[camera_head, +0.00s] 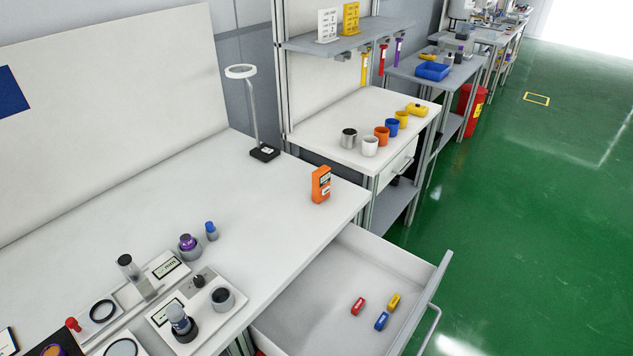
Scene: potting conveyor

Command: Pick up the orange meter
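The orange meter (321,185) stands upright on the white workbench (235,195), near its right end and close to the edge above the open drawer. It has a dark label area and a white label on its front. Nothing touches it and nothing hides it. Neither of my grippers shows in the head view.
A ring lamp (264,152) on a black base stands behind the meter to the left. An open drawer (300,305) with small red, blue and yellow items juts out below. Instruments and small jars (187,243) crowd the front left. Bench around the meter is clear.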

